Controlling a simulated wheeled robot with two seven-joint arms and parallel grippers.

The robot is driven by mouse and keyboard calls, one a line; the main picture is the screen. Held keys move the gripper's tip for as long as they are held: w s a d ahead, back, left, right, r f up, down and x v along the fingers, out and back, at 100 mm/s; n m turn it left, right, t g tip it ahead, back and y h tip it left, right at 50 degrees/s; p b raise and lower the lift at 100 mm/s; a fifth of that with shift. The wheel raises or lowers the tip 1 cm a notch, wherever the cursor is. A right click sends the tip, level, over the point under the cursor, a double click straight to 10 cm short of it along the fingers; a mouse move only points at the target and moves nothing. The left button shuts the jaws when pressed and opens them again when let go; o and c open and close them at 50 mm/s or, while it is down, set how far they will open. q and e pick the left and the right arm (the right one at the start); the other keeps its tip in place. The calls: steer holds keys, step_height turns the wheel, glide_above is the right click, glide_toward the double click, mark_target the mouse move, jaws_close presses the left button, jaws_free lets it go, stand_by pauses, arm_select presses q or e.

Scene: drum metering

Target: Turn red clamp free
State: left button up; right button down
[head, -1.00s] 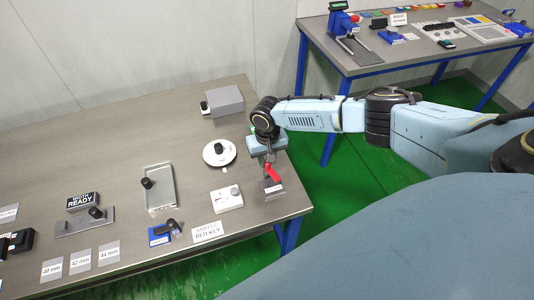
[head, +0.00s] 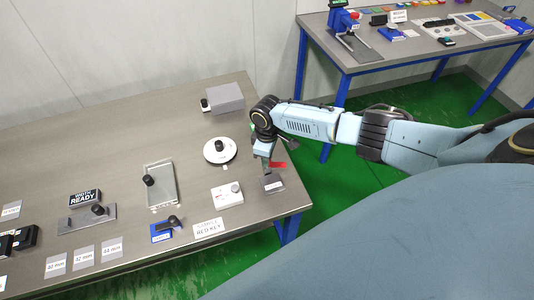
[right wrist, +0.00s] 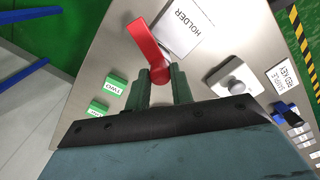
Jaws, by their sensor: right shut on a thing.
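The clamp's base is hidden by the fingers. My left gripper is not in view.
A white box with a knob (head: 227,194), a sample red key card (head: 209,228) and a round white dial (head: 219,150) are to the left. Two green tags (right wrist: 115,84) lie beside the gripper. The table's right edge is close.

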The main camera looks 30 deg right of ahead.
steer(key=shift+n, duration=2.1)
steer(key=c, duration=1.2)
jaws_free()
step_height(320, 180, up, 13)
steer(key=shift+r, duration=0.2)
